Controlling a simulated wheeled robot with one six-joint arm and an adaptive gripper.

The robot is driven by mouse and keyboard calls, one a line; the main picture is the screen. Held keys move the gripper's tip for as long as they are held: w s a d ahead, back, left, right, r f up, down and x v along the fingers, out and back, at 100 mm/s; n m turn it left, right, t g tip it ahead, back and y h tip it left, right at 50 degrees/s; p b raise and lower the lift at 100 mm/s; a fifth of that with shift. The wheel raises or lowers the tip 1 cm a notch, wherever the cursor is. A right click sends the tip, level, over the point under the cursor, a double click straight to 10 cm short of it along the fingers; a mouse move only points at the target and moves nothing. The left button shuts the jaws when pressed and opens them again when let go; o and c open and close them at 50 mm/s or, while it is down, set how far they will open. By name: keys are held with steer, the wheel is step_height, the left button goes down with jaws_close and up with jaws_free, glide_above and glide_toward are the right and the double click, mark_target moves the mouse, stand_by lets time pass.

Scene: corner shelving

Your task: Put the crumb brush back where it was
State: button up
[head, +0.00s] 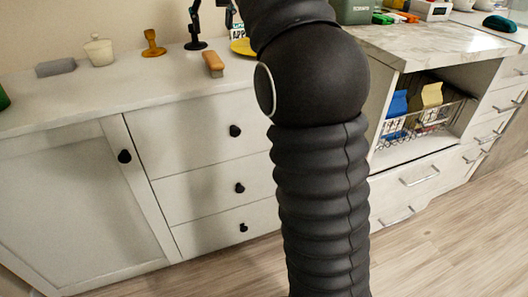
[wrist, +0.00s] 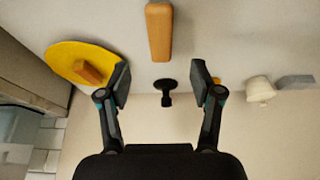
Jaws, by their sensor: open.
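The crumb brush looks to be the tan wooden block with a paler underside (head: 213,63), lying on the white counter near its front edge. In the wrist view the same long orange-brown block (wrist: 158,32) is at the top middle, beyond my fingertips and apart from them. My gripper (wrist: 160,80) is open with nothing between its fingers. In the head view its dark fingers (head: 211,14) show above the back of the counter, partly hidden by my arm.
A yellow disc with a wooden block (wrist: 75,62) lies beside my left finger. A small black stand (wrist: 165,88), wooden knobbed tool (head: 152,43), white pot (head: 99,50) and grey block (head: 56,67) stand along the counter's back. The counter's left front (head: 90,98) is clear.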

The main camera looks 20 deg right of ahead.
steer(key=s+f, duration=0.4)
steer(key=s, duration=0.5)
steer(key=s+f, duration=0.3)
steer(key=s, duration=0.7)
steer(key=s+f+t, duration=0.1)
steer(key=s+f, duration=1.5)
steer(key=f, duration=0.1)
steer(key=shift+f, duration=0.2)
